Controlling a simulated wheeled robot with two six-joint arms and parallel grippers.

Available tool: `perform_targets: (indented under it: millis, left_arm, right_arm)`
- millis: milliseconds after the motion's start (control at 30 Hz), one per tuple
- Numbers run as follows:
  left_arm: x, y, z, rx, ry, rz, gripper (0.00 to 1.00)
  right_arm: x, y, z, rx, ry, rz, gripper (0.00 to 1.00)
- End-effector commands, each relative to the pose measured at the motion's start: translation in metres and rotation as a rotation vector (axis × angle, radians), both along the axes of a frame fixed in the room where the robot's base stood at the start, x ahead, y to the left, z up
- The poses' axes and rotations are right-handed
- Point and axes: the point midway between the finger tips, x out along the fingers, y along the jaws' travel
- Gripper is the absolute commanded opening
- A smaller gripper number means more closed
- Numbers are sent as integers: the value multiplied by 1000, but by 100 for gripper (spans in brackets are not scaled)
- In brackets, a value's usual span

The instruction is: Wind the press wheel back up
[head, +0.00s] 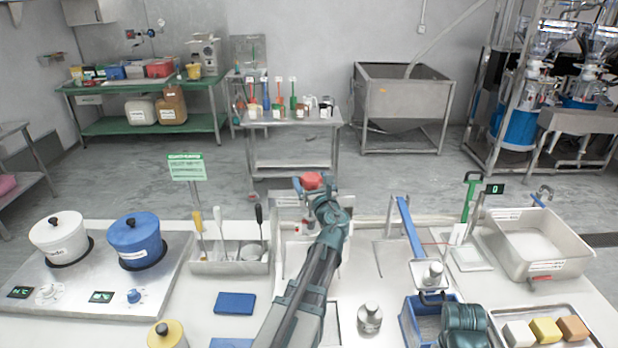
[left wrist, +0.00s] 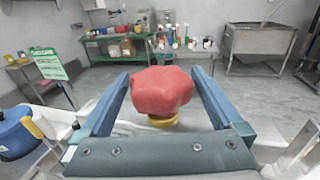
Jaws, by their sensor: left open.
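The press wheel is a red lobed knob (head: 312,181) behind the middle of the bench, and it also shows large in the left wrist view (left wrist: 161,90). A yellow collar (left wrist: 162,121) sits under it. My left gripper (head: 318,192) is at the wheel. In the left wrist view its two blue fingers (left wrist: 161,85) are spread, one on each side of the wheel. I cannot tell whether either finger touches it. My left arm hides much of the press below.
A utensil holder (head: 230,267) and blue pot (head: 136,240) stand left of my left arm. A blue lever (head: 411,229), steel knob (head: 370,318), blue bin (head: 408,325) and large tray (head: 580,262) lie to the right. A green sign (head: 186,168) stands at the back.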

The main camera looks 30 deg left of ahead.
Motion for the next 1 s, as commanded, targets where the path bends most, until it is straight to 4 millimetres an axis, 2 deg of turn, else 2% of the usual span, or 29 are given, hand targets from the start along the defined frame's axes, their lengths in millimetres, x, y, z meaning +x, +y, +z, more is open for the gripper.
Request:
perform_targets:
  millis: [33,200,567,900,967,1000]
  left_arm:
    - [6,5,0,0,0,1,100]
    - [13,13,0,0,0,0,100]
    - [14,15,0,0,0,0,98]
    - [14,15,0,0,0,0,37]
    - [14,15,0,0,0,0,26]
    - [14,15,0,0,0,0,24]
  right_arm:
    - [0,0,0,0,0,0,0]
    - [0,0,0,0,0,0,0]
    - [0,0,0,0,0,0,0]
    - [0,0,0,0,0,0,0]
    - [0,0,0,0,0,0,0]
    - [0,0,0,0,0,0,0]
